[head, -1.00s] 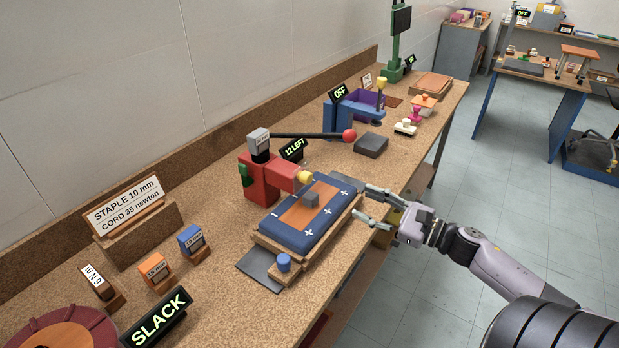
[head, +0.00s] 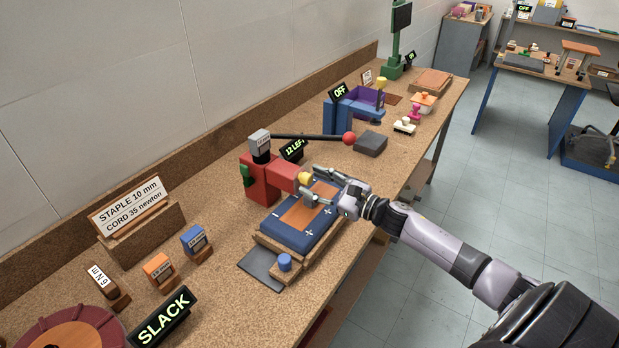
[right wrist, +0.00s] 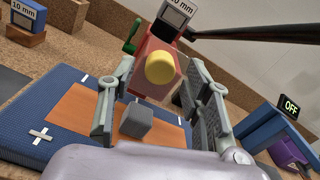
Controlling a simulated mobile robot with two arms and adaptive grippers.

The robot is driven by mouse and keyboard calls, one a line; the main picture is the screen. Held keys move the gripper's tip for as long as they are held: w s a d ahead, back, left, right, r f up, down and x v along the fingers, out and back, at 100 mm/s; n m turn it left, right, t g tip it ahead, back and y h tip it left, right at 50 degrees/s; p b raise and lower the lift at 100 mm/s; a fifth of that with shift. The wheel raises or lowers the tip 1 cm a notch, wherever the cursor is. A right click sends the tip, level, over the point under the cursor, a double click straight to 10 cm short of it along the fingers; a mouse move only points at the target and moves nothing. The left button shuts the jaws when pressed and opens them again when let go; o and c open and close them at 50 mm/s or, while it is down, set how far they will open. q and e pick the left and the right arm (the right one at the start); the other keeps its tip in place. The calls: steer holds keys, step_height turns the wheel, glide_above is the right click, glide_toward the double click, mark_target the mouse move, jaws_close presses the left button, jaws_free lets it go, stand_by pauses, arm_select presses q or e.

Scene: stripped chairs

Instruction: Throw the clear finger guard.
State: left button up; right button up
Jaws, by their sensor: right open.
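A red stapling machine (head: 268,178) with a yellow round nose (head: 305,178) stands on the bench; the nose also shows in the right wrist view (right wrist: 160,68). In front of it lies a blue pad (head: 293,232) with an orange panel (head: 297,214). A small grey block (right wrist: 136,121) sits on the panel, mostly hidden by my gripper in the head view. My right gripper (head: 311,187) is open over the pad, its fingers either side of the nose in the wrist view. My left gripper is not in view.
A black lever with a red knob (head: 349,138) reaches out behind my right gripper. A "12 LEFT" display (head: 293,150) stands beside the machine. A blue knob (head: 285,262) is at the pad's near end. A dark grey block (head: 370,143) lies farther back.

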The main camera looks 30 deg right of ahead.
steer(key=shift+x, duration=1.05)
jaws_close()
